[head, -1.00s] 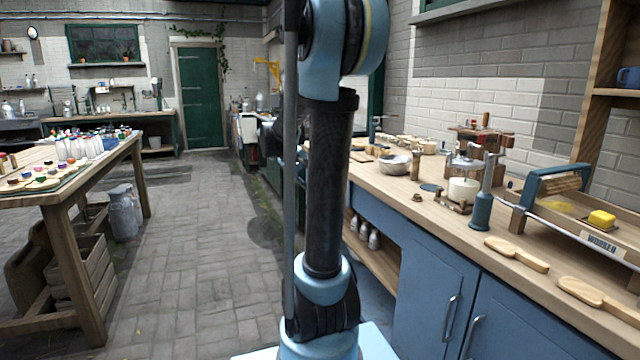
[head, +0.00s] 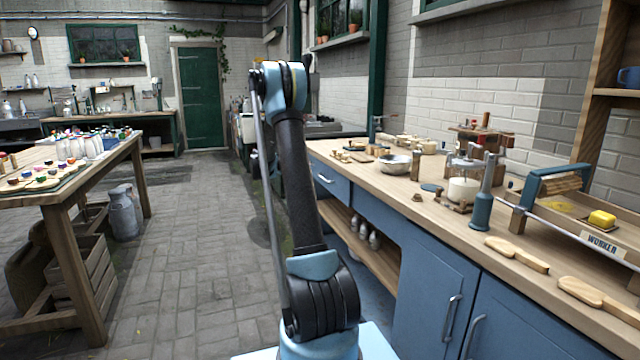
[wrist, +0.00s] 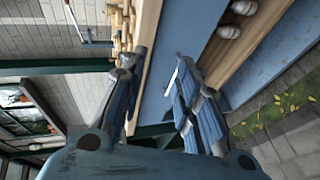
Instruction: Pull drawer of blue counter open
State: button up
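The blue counter (head: 432,285) with a wooden top runs along the right in the head view. Its drawer (head: 330,182) is at the far end under the top, with a pale bar handle (head: 325,179), and looks shut. In the wrist view the blue front (wrist: 178,35) appears sideways, and a small pale bar, seemingly the handle (wrist: 173,76), shows beside the right finger. My gripper (wrist: 160,62) is open, its fingers apart, with the blue front between and beyond them. Contact with the handle cannot be told. The gripper is hidden in the head view.
Bottles (head: 369,236) are on the open shelf below. A wooden table (head: 62,190) stands at left. The stone floor between is clear.

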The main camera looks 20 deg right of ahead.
jog(key=w+f+n+t+h, duration=0.3)
jog(key=w+f+h, duration=0.2)
jog(key=w+f, duration=1.1)
jog(key=f+x, duration=0.1)
jog(key=x, duration=1.5)
jog(key=shift+d, duration=0.4)
jog(key=shift+s, duration=0.1)
grip_shut()
